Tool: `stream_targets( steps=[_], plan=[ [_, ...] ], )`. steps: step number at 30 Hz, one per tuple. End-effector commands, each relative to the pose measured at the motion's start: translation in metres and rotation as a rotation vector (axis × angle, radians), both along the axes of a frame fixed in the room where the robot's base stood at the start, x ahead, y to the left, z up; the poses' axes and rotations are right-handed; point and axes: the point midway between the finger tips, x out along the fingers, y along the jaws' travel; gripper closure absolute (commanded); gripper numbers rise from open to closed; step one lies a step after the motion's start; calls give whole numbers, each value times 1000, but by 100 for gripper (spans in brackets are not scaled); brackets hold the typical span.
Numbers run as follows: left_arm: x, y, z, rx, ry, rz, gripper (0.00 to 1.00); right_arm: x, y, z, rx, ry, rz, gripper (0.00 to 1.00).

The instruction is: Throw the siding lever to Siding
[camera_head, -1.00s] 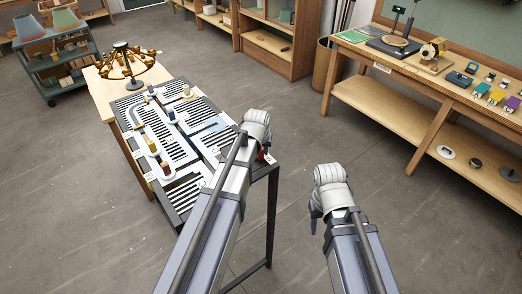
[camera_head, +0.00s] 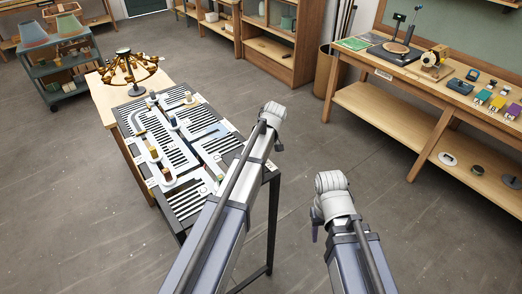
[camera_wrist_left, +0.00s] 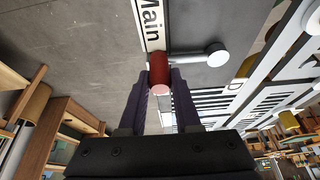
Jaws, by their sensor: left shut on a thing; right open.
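In the left wrist view, my left gripper (camera_wrist_left: 159,82) is shut on the red handle (camera_wrist_left: 159,70) of a lever. A metal rod (camera_wrist_left: 190,56) runs from the handle to a round silver end (camera_wrist_left: 217,54) on the dark board. The handle is beside a white label reading "Main" (camera_wrist_left: 151,22); no "Siding" label can be read. In the head view, the lever and left fingertips are hidden behind my left wrist at the board's near right corner. My right gripper (camera_head: 316,222) is open and empty over the floor, with only part of its purple fingers showing.
The dark track board (camera_head: 238,151) lies on a table and carries slotted panels, pale tracks and several small pegs. A brass chandelier (camera_head: 128,68) stands at its far end. A workbench (camera_head: 420,85) stands at the right. Floor (camera_head: 300,170) between them is clear.

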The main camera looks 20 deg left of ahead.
Motion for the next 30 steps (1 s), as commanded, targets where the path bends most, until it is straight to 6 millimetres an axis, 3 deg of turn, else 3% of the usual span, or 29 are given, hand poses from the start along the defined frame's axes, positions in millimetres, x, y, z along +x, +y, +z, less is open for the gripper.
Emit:
stream_targets(
  steps=[6,18,30],
  plan=[
    [12,14,0,0,-1,205,100,0,0,0,0,0,0,50],
    [18,39,0,0,-1,556,100,0,0,0,0,0,0,50],
    [17,54,0,0,-1,762,100,0,0,0,0,0,0,50]
  ],
)
